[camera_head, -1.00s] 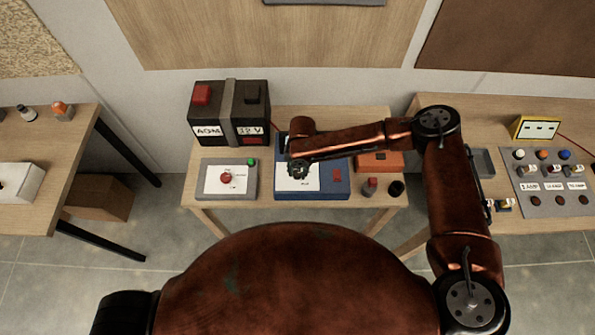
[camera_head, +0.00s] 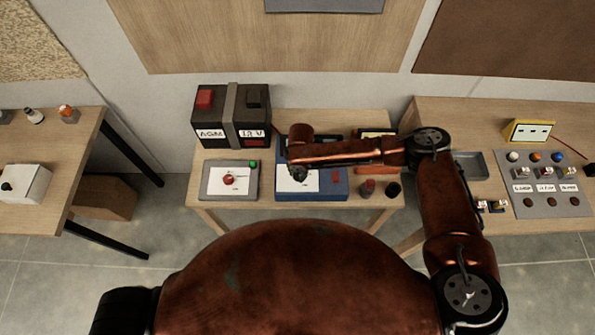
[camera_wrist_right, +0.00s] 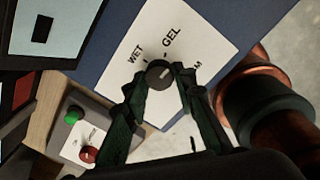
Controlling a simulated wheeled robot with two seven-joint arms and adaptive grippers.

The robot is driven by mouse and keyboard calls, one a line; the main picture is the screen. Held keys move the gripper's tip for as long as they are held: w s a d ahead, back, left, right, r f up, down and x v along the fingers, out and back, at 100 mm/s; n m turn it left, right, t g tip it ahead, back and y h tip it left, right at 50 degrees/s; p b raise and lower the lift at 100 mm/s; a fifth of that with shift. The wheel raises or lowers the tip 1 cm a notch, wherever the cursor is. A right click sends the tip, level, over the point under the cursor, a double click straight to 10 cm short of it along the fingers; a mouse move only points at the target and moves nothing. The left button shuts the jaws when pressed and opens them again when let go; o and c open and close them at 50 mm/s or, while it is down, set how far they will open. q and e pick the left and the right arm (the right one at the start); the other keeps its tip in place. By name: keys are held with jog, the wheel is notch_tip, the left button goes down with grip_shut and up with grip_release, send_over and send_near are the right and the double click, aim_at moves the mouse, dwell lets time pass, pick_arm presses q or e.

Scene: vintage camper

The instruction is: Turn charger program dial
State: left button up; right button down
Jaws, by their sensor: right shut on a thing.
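The blue charger (camera_head: 312,197) lies on the middle table with a white label panel on its top. In the right wrist view its dark round program dial (camera_wrist_right: 158,73) sits on the white panel, with WET, GEL and a partly hidden label ending in M around it. A pale mark shows on the dial's face. My right gripper (camera_head: 298,174) is over the charger. In the right wrist view its two fingers (camera_wrist_right: 161,78) are closed on the dial from both sides. In the head view the dial is hidden by the gripper. My left gripper is not in view.
A battery (camera_head: 232,115) marked AGM and 12 V stands behind a grey box (camera_head: 230,193) with a red knob and green button. An orange case (camera_head: 375,171) and small red and black pieces are right of the charger. Another table holds a switch panel (camera_head: 548,205).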

aim_at(297, 177)
jog(key=m+p, duration=0.3)
jog(key=m, duration=0.2)
jog(key=shift+a+r+p, duration=0.1)
jog(key=shift+r+p, duration=0.05)
jog(key=shift+p, duration=0.25)
jog(key=shift+w+m+p, duration=0.1)
jog(key=shift+m+p, duration=0.9)
jog(key=shift+m, duration=1.1)
jog(key=c, duration=1.6)
grip_release()
notch_tip(297, 177, up, 12)
jog(key=shift+s, duration=0.35)
